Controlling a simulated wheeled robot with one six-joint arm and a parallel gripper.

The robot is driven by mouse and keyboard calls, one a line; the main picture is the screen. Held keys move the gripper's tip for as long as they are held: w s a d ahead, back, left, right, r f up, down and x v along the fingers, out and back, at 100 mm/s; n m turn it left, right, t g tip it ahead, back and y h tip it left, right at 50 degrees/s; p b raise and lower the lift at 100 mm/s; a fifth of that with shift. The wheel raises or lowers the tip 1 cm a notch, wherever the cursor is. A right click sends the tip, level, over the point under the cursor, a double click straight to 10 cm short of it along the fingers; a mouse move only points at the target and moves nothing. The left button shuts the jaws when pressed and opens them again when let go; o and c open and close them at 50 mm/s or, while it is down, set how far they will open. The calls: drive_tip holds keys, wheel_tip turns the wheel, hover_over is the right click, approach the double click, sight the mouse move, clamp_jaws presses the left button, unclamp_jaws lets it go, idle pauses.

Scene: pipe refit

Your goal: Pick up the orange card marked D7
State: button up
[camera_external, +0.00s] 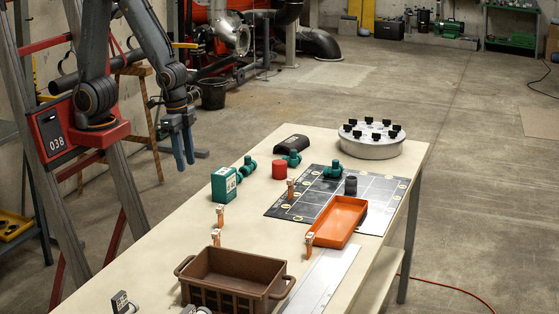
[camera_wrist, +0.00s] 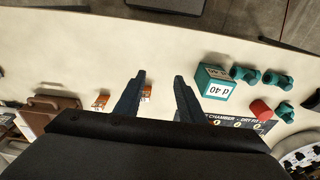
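Several small orange cards stand on the table (camera_external: 140,250): two near its left side, a far one (camera_external: 220,213) and a nearer one (camera_external: 216,236). Another card (camera_external: 309,242) is at the orange tray's near corner, and one (camera_external: 290,190) is on the black board. Their markings are too small to read, so I cannot tell which is D7. The wrist view shows a card (camera_wrist: 101,101) left of my fingers and another (camera_wrist: 147,92) partly visible between them.
A brown crate (camera_external: 232,272), an orange tray (camera_external: 338,222), a black board (camera_external: 270,208), a green box (camera_external: 224,184) and a red cylinder (camera_external: 279,169) are on the table. A round grey carousel (camera_external: 372,149) stands at the far end. The table's left part is mostly clear.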

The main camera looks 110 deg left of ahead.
drive_tip(key=m+g+y+b, duration=0.15)
drive_tip(key=m+y, duration=0.35)
drive_tip(key=m, duration=1.4)
hover_over(290, 179)
drive_tip(key=d, duration=0.3)
wheel_tip(290, 179, down, 7)
drive_tip(key=shift+t, duration=0.25)
drive_tip(key=shift+p+x, duration=0.7)
drive_tip(key=shift+x, duration=2.7)
drive_tip(key=shift+a+r, duration=0.1)
clamp_jaws()
